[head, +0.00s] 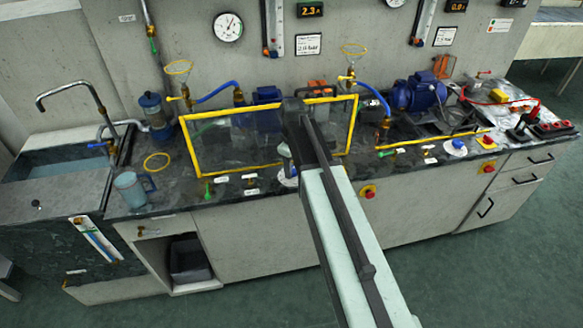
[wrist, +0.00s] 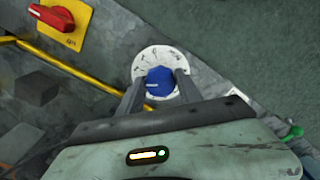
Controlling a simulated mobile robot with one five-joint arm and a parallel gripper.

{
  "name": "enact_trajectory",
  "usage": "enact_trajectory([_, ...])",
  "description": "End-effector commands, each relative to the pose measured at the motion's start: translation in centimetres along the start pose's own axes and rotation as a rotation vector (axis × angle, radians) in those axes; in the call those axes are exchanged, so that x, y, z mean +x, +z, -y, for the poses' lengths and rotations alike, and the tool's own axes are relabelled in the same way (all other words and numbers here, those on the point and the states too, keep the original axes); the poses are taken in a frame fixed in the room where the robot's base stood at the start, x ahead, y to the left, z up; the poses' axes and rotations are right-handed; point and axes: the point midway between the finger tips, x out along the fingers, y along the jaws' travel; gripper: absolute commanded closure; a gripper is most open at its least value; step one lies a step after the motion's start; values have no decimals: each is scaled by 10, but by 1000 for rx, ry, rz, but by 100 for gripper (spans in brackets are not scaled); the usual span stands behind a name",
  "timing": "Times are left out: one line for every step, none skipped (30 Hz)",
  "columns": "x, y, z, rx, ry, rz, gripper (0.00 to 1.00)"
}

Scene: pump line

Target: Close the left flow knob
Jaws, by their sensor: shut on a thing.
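The left flow knob is a blue knob (wrist: 160,81) on a round white dial plate with dark marks. In the wrist view my gripper (wrist: 158,76) has one finger on each side of it and is shut on it. A short pale pointer line shows on the knob's left part. In the head view the white dial plate (head: 288,180) sits at the counter's front edge, mostly hidden by my arm. The right flow knob (head: 455,147) stands apart, farther right on the counter.
A yellow-framed clear guard (head: 228,172) stands just behind the knob. A green-handled valve (head: 207,190) and a jug (head: 131,190) are to the left.

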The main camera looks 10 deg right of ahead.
Motion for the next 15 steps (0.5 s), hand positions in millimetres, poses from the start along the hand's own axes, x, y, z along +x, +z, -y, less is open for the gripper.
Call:
enact_trajectory([0,1,0,43,0,3,99])
enact_trajectory([0,1,0,71,0,3,99])
enact_trajectory([0,1,1,109,0,3,99])
enact_trajectory([0,1,1,138,0,3,99])
enact_trajectory([0,1,1,166,0,4,99])
enact_trajectory([0,2,1,204,0,4,99])
enact_trajectory([0,1,1,233,0,4,99])
enact_trajectory([0,2,2,261,0,4,99])
enact_trajectory([0,2,2,299,0,4,99])
enact_trajectory([0,1,2,328,0,4,99])
enact_trajectory([0,2,2,356,0,5,99])
enact_trajectory([0,1,2,394,0,5,99])
enact_trajectory([0,1,2,422,0,5,99])
enact_trajectory([0,1,2,451,0,5,99])
enact_trajectory([0,1,3,488,0,5,99])
